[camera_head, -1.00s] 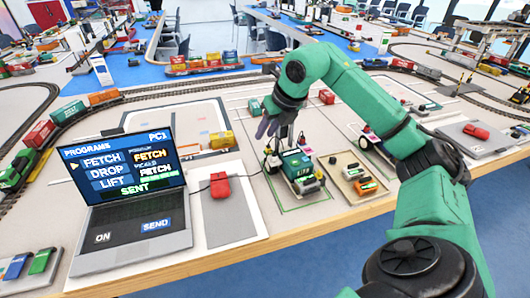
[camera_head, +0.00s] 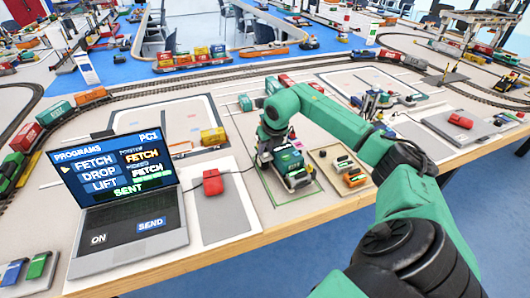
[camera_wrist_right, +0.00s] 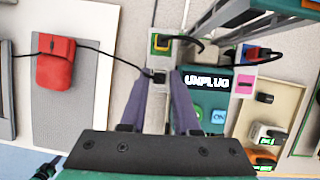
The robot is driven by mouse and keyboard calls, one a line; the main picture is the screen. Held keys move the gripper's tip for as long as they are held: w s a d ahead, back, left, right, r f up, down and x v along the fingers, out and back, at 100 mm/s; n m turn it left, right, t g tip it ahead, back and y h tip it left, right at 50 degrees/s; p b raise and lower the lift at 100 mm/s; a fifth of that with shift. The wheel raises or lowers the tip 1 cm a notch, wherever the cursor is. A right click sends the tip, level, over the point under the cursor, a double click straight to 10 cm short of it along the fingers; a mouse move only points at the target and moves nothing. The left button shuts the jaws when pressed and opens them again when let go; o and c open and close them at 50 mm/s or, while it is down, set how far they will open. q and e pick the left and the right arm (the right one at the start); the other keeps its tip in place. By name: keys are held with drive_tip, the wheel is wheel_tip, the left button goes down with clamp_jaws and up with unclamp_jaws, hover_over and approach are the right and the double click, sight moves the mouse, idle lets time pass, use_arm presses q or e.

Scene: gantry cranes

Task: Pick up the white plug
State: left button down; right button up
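My right gripper (camera_wrist_right: 160,88) points down in the wrist view, its two grey-purple fingers apart. A small black block (camera_wrist_right: 159,77) on a dark cord shows between the fingertips; I cannot tell whether they touch it. In the head view my right wrist hides most of the fingers, over the left side of the green device (camera_head: 290,162). The device has an "UNPLUG" label (camera_wrist_right: 208,82) in the wrist view. A small white piece with a green face (camera_wrist_right: 267,131) lies in the beige tray right of it; I cannot tell whether it is the white plug. My left gripper is not in view.
A red block (camera_head: 212,183) lies on a grey pad left of the device. A laptop (camera_head: 125,195) stands at the table's left front. The beige tray (camera_head: 322,156) also holds black and orange pieces. Dark frame bars cross the wrist view's upper right.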

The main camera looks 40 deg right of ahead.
sight(266, 151)
clamp_jaws()
drive_tip(key=shift+r, duration=0.1)
wheel_tip(266, 151, up, 20)
drive_tip(key=p, duration=0.1)
